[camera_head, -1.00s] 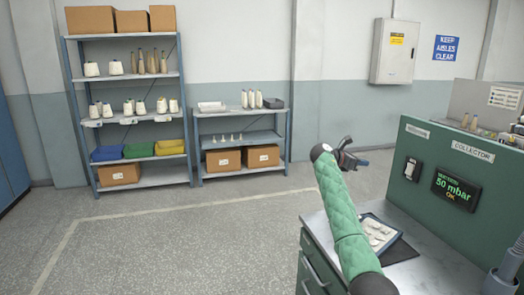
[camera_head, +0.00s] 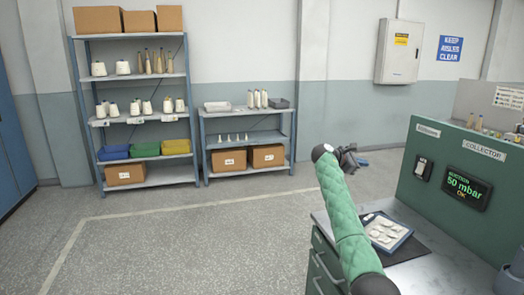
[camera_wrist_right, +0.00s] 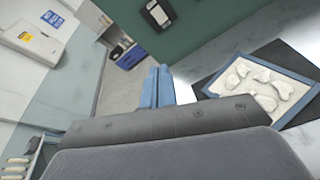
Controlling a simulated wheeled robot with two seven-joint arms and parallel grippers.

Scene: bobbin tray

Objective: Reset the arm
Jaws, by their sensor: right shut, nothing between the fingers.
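My right arm, in a green padded sleeve, reaches up over the workbench in the head view. My right gripper (camera_head: 357,160) is at its far end, above and beyond the bench's left edge. In the right wrist view the blue fingers (camera_wrist_right: 157,87) are together, with nothing between them. The gripper is apart from the tray (camera_head: 404,240), which lies on a dark mat on the bench and holds several pale pieces. The tray also shows at the right of the wrist view (camera_wrist_right: 297,113). My left gripper is not in view.
A green machine panel (camera_head: 440,170) marked COLLECTOR stands at the back of the bench (camera_head: 425,272). Shelves with cones, bins and boxes (camera_head: 126,174) stand against the wall. A grey cabinet (camera_head: 398,51) hangs on the wall. The floor at the left is clear.

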